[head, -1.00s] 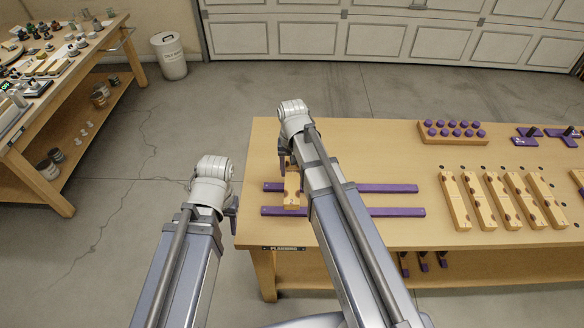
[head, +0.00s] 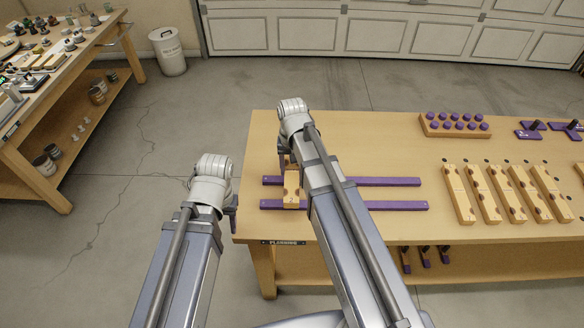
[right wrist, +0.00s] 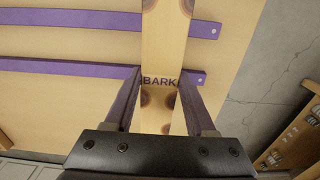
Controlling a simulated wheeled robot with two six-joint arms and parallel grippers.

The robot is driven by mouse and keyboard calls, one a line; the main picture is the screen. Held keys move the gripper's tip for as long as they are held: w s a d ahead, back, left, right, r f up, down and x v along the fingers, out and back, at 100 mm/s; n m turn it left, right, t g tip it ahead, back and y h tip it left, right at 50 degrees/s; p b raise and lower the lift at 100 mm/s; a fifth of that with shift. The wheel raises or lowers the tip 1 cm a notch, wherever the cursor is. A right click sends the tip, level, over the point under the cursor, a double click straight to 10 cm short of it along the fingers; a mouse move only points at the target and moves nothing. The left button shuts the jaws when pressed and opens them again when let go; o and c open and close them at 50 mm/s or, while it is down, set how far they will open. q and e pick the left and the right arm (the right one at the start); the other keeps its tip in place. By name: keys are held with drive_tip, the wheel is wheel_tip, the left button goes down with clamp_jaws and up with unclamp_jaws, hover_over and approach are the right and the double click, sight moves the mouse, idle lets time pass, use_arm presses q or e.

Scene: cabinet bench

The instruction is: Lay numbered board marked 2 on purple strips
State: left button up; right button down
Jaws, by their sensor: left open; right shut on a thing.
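Two long purple strips, a far one (head: 389,181) and a near one (head: 397,206), lie parallel on the bench. A wooden board (head: 291,187) with dark round notches lies crosswise over their left part. I cannot tell whether the board touches the strips. My left gripper (head: 233,208) is open and empty, just off the bench's left edge. The right arm hides part of the strips.
Several similar boards (head: 480,194) lie in a row on the right of the bench (head: 400,145). A wooden block with purple knobs (head: 455,125) stands behind them, with purple pegged pieces (head: 530,135) beside it. Another bench (head: 75,88) and a bin (head: 169,52) are at the left.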

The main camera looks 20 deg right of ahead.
drive_tip(key=shift+f+b, duration=2.65)
drive_tip(key=shift+f, duration=0.3)
drive_tip(key=shift+f+b, duration=1.05)
drive_tip(key=shift+f, duration=0.05)
idle(0.5)
drive_tip(key=shift+c, duration=0.7)
unclamp_jaws()
drive_tip(key=shift+r+p, duration=4)
drive_tip(key=shift+r, duration=0.05)
